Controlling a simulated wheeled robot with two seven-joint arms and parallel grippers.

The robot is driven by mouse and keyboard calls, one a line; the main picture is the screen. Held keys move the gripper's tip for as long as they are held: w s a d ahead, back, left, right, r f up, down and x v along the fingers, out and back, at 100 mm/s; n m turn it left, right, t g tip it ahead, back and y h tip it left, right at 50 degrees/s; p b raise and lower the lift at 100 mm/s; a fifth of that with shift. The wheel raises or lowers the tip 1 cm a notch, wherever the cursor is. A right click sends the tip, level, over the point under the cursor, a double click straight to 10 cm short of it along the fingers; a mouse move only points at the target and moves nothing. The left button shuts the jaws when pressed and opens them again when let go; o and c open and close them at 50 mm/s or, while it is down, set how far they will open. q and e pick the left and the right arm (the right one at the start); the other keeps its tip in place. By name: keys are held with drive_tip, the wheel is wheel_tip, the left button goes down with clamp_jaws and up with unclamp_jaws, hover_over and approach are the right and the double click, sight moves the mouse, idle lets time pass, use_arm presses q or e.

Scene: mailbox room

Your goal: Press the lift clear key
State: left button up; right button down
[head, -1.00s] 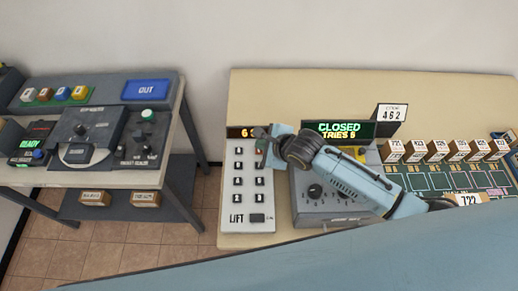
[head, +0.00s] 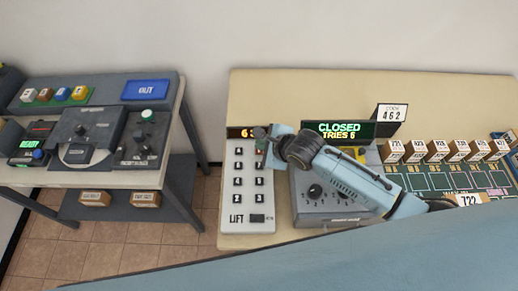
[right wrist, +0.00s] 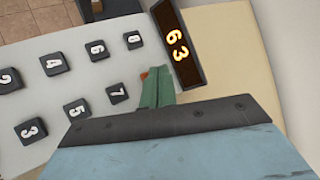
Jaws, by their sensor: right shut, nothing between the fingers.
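The lift keypad (head: 248,213) is a pale panel with two columns of dark keys and a LIFT label. Its orange display (right wrist: 175,44) reads 63 in the right wrist view. A small orange-red key (right wrist: 144,75) shows at the fingers' edge, beside the 8 key (right wrist: 133,40) and above the 7 key (right wrist: 117,93). It is mostly hidden by the fingers and its label cannot be read. My right gripper (right wrist: 157,84) is shut and empty, its teal fingers over the keypad's top right part. Whether they touch the key cannot be told. My left gripper is not in view.
Right of the keypad stands a grey box with a dial (head: 315,191). Behind it a green-lit display (head: 339,130) reads CLOSED. Several numbered boxes line the table's right side.

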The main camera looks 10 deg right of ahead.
drive_tip(key=shift+f, duration=0.2)
idle(0.5)
drive_tip(key=shift+f, duration=0.2)
drive_tip(key=shift+s+f, duration=0.1)
drive_tip(key=shift+f, duration=0.55)
idle(0.8)
drive_tip(key=shift+d+r+p, duration=0.15)
drive_tip(key=shift+r+p, duration=0.8)
drive_tip(key=shift+p, duration=0.2)
wheel_tip(320, 180, up, 5)
drive_tip(key=p, duration=0.6)
drive_tip(key=shift+r, duration=0.1)
